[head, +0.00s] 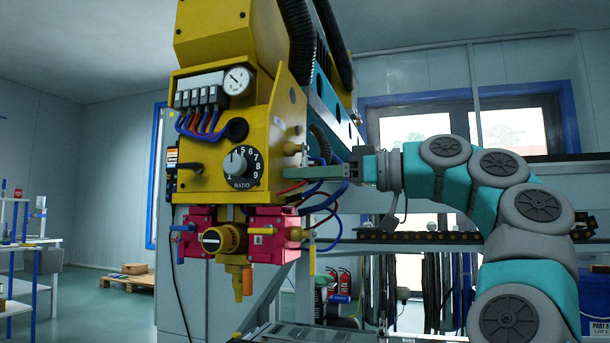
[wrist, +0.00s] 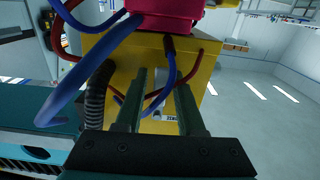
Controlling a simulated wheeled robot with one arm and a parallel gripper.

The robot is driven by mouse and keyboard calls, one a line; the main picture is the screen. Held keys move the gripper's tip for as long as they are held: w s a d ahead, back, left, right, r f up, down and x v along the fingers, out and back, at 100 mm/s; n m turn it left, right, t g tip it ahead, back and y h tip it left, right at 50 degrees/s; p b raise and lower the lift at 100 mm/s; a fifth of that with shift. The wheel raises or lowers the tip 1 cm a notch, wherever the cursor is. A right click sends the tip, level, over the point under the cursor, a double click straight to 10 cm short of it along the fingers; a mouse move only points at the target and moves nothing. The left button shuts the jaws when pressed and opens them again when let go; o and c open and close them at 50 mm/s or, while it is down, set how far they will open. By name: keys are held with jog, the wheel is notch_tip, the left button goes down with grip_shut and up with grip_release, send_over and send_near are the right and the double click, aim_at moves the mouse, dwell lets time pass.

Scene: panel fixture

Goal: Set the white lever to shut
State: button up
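My gripper (head: 290,168) reaches in from the right, its dark green fingers pointing at the right side face of the yellow machine (head: 205,185). In the wrist view my gripper (wrist: 160,92) has its two fingers apart, with a gap between them. A small pale grey-white piece, which looks like the white lever (wrist: 158,101), shows in that gap against the yellow face, above a small white label (wrist: 171,119). The fingers do not visibly touch it. Its setting is hard to read. In the head view I cannot make out the lever behind my fingers and the hoses.
Blue and red hoses (wrist: 105,42) loop close around my fingers. A magenta block (wrist: 168,15) lies at the top of the wrist view. Open floor lies left.

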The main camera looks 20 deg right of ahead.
jog(key=shift+o, duration=0.7)
jog(key=shift+s+d, duration=0.1)
jog(key=p+v, duration=0.1)
jog(key=v, duration=0.6)
jog(key=shift+d+p, duration=0.2)
jog(key=shift+p, duration=0.1)
jog(key=shift+s, duration=0.2)
